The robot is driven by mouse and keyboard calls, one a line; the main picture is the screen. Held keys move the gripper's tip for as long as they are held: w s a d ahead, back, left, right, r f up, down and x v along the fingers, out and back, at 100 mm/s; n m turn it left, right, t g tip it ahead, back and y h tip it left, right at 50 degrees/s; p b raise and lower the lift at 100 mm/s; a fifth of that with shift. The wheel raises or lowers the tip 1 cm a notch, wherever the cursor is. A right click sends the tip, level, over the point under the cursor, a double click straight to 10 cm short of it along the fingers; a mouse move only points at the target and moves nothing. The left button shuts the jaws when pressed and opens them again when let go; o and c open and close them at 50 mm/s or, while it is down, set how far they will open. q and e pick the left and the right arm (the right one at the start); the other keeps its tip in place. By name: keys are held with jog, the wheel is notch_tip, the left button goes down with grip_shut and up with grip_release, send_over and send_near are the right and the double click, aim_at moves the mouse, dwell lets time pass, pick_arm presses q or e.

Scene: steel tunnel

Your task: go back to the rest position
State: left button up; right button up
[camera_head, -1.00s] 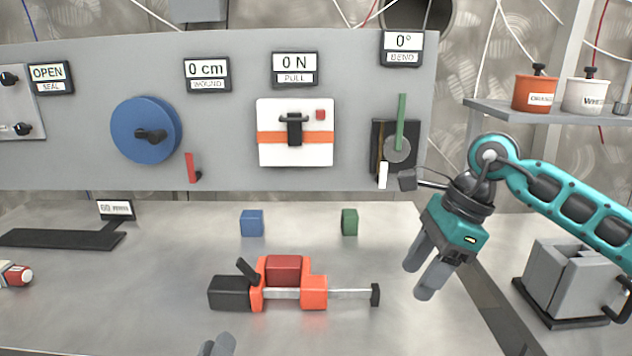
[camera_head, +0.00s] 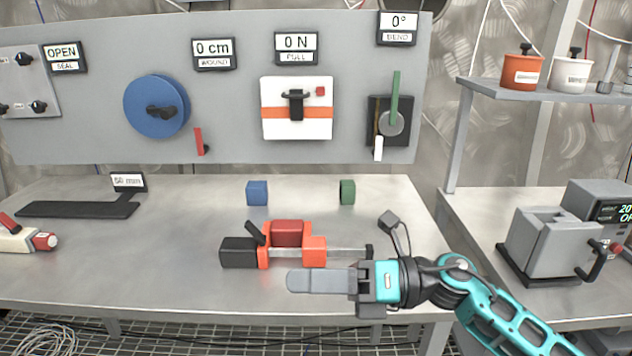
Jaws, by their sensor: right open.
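My right gripper (camera_head: 305,281) is in the lower middle of the head view, its fingers pointing left. The fingers nearly overlap as seen from here; they are open, with nothing seen between them. It appears in front of the table's front part, below the orange-and-black clamp-like tool (camera_head: 312,250), and hides a little of the table. I cannot tell its exact height or gap from the tool. My right arm comes in from the bottom right. My left gripper does not show.
A blue block (camera_head: 257,193) and a green block (camera_head: 347,192) sit on the steel table (camera_head: 180,245). A panel (camera_head: 230,90) with a blue wheel (camera_head: 157,106) and displays stands behind. A grey device (camera_head: 545,243) is on the right bench, below a shelf with pots. A red-and-white tool (camera_head: 25,238) lies far left.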

jog(key=d+f+m+t+h+p, duration=0.1)
jog(key=d+f+m+t+h, duration=0.6)
jog(key=m, duration=1.1)
jog(key=d+f+m+t+h+p, duration=0.1)
jog(key=d+f+m+t+h, duration=0.65)
jog(key=m, duration=0.95)
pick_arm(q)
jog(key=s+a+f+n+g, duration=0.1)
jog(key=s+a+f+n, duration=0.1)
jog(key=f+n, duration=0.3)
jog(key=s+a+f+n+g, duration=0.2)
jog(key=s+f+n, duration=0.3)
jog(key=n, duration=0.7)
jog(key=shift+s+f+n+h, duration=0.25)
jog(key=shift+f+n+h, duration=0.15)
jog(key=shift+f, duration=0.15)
pick_arm(e)
jog(key=s+d+f+m+g+h, duration=0.2)
jog(key=s+f+m, duration=0.5)
jog(key=s+f, duration=0.4)
jog(key=shift+s+d+f+g, duration=0.35)
jog(key=shift+d+f+g, duration=0.3)
jog(key=shift+d+f, duration=0.35)
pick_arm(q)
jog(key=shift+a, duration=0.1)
